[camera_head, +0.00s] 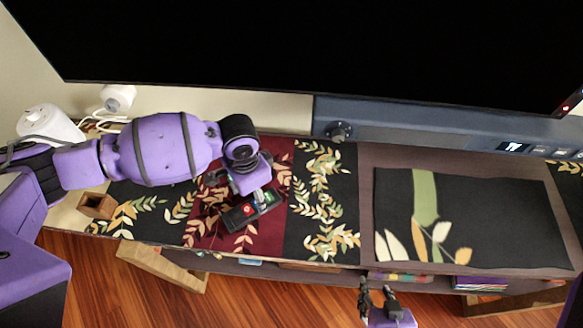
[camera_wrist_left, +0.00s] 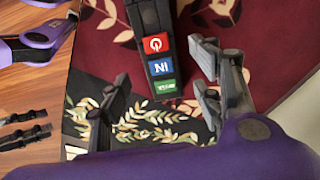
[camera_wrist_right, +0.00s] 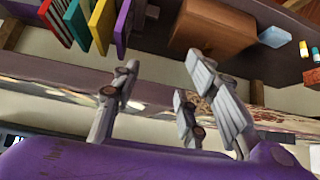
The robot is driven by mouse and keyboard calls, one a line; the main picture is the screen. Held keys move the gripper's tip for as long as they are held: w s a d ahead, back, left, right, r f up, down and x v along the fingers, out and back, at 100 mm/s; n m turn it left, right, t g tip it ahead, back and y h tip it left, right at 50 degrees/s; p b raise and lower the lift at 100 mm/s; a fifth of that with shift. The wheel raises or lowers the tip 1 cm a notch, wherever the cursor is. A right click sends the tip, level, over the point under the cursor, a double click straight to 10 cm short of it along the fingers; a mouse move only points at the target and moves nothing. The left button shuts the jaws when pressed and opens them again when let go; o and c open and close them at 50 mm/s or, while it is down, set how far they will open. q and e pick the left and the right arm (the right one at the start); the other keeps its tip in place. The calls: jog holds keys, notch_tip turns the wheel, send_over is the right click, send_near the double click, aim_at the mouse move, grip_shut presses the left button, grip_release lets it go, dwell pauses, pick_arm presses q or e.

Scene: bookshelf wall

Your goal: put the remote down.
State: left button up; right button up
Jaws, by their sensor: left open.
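A black remote (camera_head: 240,217) with red, blue and green buttons lies on the dark red part of the patterned runner. It also shows in the left wrist view (camera_wrist_left: 150,18), button side up. My left gripper (camera_head: 245,198) is directly over the remote and partly covers it. In the left wrist view its fingers (camera_wrist_left: 163,92) are spread apart, with the button end of the remote between and ahead of them. I cannot tell whether a finger touches it. My right gripper (camera_head: 379,290) is open and empty, low in front of the console's front edge; its fingers show apart in the right wrist view (camera_wrist_right: 165,95).
A large black TV (camera_head: 300,50) overhangs the console's back. A small wooden box (camera_head: 97,206) and white devices (camera_head: 48,125) stand at the left. A black leaf-patterned mat (camera_head: 490,215) lies at the right. Books (camera_wrist_right: 102,22) and a brown box (camera_wrist_right: 212,28) are on the shelf below.

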pick_arm(q)
notch_tip(320, 180, up, 7)
jog(key=shift+p, duration=0.3)
pick_arm(e)
jog(key=shift+s+a, duration=0.2)
jog(key=shift+s, duration=0.05)
jog(key=shift+w+d+r, duration=0.1)
jog(key=shift+d+r, duration=0.1)
jog(key=shift+r, duration=0.05)
